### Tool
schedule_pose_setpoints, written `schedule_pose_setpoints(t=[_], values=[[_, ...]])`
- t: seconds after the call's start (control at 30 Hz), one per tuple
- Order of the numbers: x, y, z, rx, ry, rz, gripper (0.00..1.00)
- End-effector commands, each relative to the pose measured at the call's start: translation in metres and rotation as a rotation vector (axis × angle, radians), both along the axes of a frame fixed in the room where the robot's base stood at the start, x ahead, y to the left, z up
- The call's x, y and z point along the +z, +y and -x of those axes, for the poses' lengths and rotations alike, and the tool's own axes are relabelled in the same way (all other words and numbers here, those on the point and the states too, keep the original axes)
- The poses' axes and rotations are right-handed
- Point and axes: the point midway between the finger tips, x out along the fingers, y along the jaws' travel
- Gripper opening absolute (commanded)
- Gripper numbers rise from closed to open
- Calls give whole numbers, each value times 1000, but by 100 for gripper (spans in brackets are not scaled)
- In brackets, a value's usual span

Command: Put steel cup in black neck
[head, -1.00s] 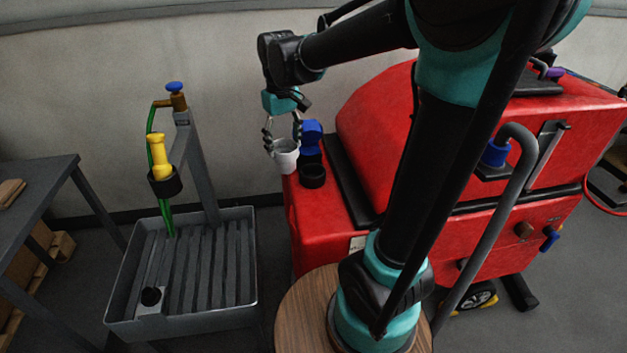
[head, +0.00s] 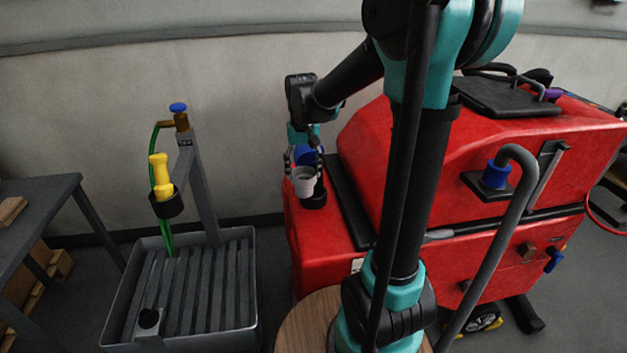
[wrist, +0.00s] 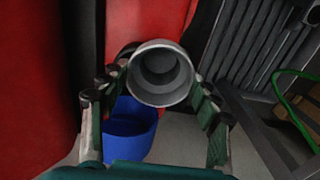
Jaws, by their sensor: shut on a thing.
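The steel cup (head: 303,183) is a pale grey, hollow cup, upright in the head view. My gripper (head: 304,168) is shut on it, with a finger on each side.
A blue cap (head: 305,154) stands just behind the neck, and it also shows below the cup in the wrist view (wrist: 130,128). The red machine (head: 430,150) rises to the right. A grey sink (head: 252,290) with a yellow-handled sprayer (head: 160,177) stands left.

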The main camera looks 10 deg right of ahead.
Motion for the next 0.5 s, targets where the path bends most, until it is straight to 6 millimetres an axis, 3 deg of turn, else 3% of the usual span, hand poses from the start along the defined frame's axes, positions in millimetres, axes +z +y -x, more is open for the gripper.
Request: schedule_pose_setpoints(t=[0.27, 0.5], values=[[0, -39, -47, -3, 0, 0, 28], [-29, -38, -47, 1, 0, 0, 28]])
